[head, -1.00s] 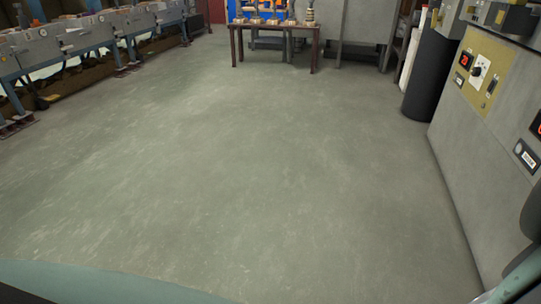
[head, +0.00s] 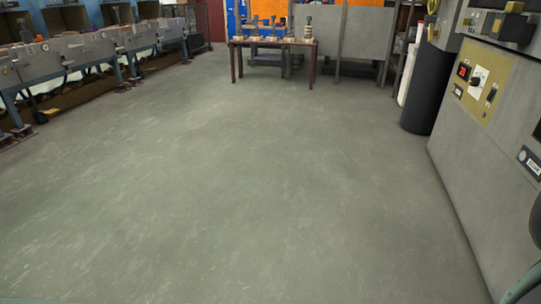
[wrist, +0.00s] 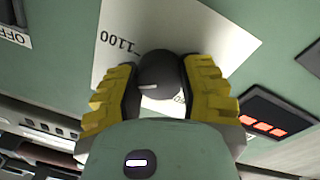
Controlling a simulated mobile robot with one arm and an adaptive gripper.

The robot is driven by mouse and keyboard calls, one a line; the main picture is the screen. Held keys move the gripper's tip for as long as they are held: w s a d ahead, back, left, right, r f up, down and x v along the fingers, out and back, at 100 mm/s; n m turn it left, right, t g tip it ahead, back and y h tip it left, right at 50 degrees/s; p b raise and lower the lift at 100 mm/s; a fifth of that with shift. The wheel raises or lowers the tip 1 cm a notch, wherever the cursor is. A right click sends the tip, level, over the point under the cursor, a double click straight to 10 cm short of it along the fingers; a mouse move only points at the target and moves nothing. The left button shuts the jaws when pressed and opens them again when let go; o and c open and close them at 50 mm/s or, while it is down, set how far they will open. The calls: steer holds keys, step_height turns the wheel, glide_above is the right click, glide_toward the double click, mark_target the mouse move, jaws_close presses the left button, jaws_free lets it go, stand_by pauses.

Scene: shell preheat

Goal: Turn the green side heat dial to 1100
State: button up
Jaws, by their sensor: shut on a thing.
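In the wrist view, the heat dial (wrist: 158,72) is a dark round knob on a white scale plate (wrist: 205,25) set in a green panel (wrist: 62,62). A white pointer line on the knob points left in the picture. The 1100 mark (wrist: 119,42) shows at an angle, above and left of the knob. Another number below the knob is mostly hidden by my gripper. My gripper (wrist: 163,68) has its yellow-backed fingers shut on the knob from both sides. The gripper and this dial are not visible in the head view.
A red lit display (wrist: 264,123) is right of the dial. In the head view, a grey cabinet (head: 470,150) with a yellow control panel (head: 483,87) stands at right, beside a dark cylinder (head: 427,88). A table (head: 272,43) stands at the back. The floor between is clear.

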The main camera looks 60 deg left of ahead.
steer(key=m, duration=0.2)
steer(key=f+m, duration=0.1)
steer(key=m, duration=0.1)
steer(key=shift+m+g, duration=0.3)
steer(key=shift+m, duration=0.1)
steer(key=shift+f+m+y+p, duration=0.1)
steer(key=shift+m+y+p, duration=0.3)
steer(key=shift+m, duration=1.4)
steer(key=shift+f, duration=0.1)
steer(key=o, duration=1.2)
steer(key=shift+w+r, duration=0.1)
steer(key=shift+r, duration=0.4)
steer(key=shift+o, duration=0.2)
